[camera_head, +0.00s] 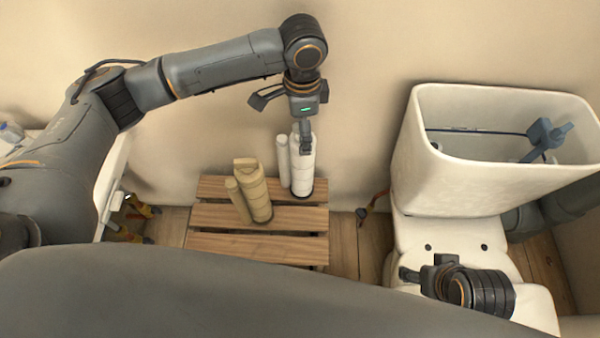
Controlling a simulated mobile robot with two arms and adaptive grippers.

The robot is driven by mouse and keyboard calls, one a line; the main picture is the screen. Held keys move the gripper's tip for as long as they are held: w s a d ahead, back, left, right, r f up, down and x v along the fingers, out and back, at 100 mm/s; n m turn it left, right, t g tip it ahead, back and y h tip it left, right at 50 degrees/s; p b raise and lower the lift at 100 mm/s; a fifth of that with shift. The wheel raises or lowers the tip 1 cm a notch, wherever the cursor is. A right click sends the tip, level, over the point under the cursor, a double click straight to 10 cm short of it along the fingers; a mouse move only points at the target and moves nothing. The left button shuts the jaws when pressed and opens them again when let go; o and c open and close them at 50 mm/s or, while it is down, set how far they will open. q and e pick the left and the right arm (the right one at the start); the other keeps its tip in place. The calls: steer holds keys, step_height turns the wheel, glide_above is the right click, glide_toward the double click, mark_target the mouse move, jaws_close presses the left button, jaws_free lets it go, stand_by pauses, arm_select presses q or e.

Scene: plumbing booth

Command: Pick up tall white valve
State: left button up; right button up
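The tall white valve (301,172) stands upright on the back right part of a slatted wooden stand (218,215). It has a thick column and a thinner tube on its left side. My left gripper (281,126) is directly above it, pointing down, with its fingers spread wide. One finger is out to the left; the other overlaps the valve's top in this view, and I cannot tell whether it touches. My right gripper (424,268) is low at the right, over the white toilet, apart from the valve. Its finger opening is unclear.
A tan valve (251,190) stands on the stand, just left of and in front of the white one. An open white toilet tank (480,190) with a blue fitting (546,135) is at the right. A white basin (112,180) is at the left, behind my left arm.

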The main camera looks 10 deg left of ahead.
mark_target(297, 167)
arm_select(q)
step_height(297, 167, down, 3)
steer(key=shift+r, duration=0.15)
steer(key=shift+f+b, duration=0.35)
steer(key=shift+b, duration=0.1)
step_height(297, 167, down, 4)
steer(key=shift+f+b, duration=0.15)
steer(key=shift+b, duration=0.7)
arm_select(e)
steer(key=w+a+r+t+y, duration=0.1)
steer(key=w+t, duration=0.3)
steer(key=w, duration=0.4)
steer(key=shift+w+a+r+t, duration=0.35)
steer(key=shift+a+t, duration=0.05)
steer(key=shift+a, duration=0.5)
arm_select(q)
steer(key=shift+c, duration=0.4)
jaws_close()
